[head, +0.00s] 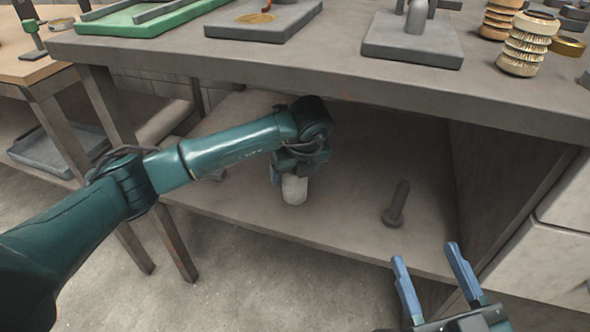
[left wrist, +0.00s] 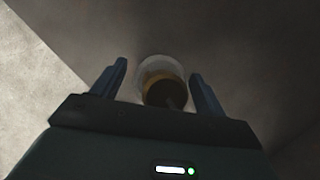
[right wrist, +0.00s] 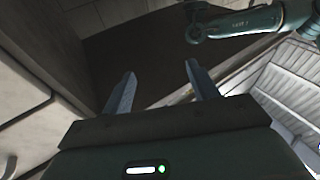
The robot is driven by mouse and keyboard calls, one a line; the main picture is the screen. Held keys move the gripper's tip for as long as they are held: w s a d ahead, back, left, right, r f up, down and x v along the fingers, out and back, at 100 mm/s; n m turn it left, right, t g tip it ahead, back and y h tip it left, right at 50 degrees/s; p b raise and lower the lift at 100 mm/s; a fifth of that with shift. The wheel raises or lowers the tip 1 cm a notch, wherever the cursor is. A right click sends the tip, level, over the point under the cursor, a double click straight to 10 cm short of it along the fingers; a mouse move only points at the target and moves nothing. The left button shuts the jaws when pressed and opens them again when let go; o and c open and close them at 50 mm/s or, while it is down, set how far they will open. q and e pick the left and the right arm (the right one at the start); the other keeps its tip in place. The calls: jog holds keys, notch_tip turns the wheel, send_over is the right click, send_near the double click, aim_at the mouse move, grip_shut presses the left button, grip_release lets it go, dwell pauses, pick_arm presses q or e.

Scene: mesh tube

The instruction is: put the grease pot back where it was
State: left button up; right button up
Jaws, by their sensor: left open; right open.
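The grease pot (head: 294,190) is a small pale cylinder standing upright on the lower shelf under the bench. In the left wrist view the pot (left wrist: 165,90) shows from above as a round pale rim with a yellow-brown and dark inside. My left gripper (head: 292,176) is over the pot from above, and its fingers are mostly hidden in the head view. In the left wrist view its open fingers stand either side of the pot, with gaps showing. My right gripper (head: 426,254) is open and empty, in front of the shelf at the lower right.
The lower shelf (head: 335,230) also holds a dark bolt-like part (head: 397,205) right of the pot. The bench top (head: 340,70) overhangs the left arm and carries plates and ribbed parts. A drawer unit (head: 545,250) stands at the right. Shelf space between pot and bolt is clear.

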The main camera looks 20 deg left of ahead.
pick_arm(q)
jog(key=p+v, duration=0.2)
jog(key=v, duration=0.2)
jog(key=shift+r, duration=0.4)
jog(key=s+d+p, duration=0.2)
jog(key=s+d, duration=0.5)
jog(key=s, duration=0.3)
jog(key=shift+d+p, duration=0.2)
jog(key=shift+p, duration=0.1)
pick_arm(e)
jog(key=shift+s+d+f+n+h, duration=0.1)
jog(key=shift+s+d+n+h, duration=0.05)
jog(key=shift+d+n+h, duration=0.3)
pick_arm(q)
jog(key=shift+r, duration=0.1)
pick_arm(e)
jog(key=shift+a, duration=0.1)
